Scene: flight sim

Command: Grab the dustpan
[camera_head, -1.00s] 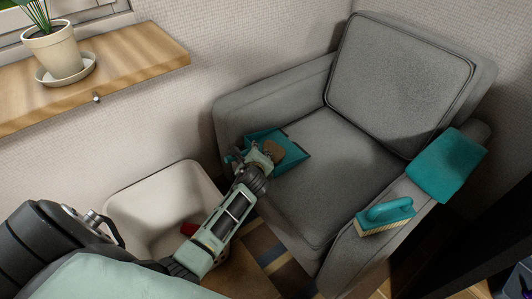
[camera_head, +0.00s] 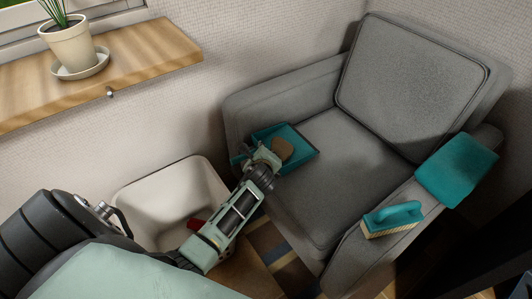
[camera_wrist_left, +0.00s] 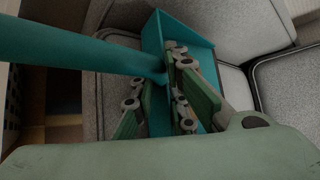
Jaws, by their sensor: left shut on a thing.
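The teal dustpan (camera_head: 299,151) is at the front left of the grey armchair's seat, with a brown lump (camera_head: 282,149) in its pan. My left gripper (camera_head: 262,158) reaches it from the lower left and is shut on it. In the left wrist view the dustpan (camera_wrist_left: 186,29) lies beyond the fingers, and its teal handle (camera_wrist_left: 75,50) runs off to the left. The left gripper's fingers (camera_wrist_left: 158,102) close around the part near the handle's base. My right gripper is not in view.
The grey armchair (camera_head: 350,160) holds a teal brush (camera_head: 392,218) and a folded teal cloth (camera_head: 456,170) on its right armrest. A white bin (camera_head: 165,185) with something red stands left of it. A wooden shelf (camera_head: 150,48) bears a potted plant (camera_head: 69,45).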

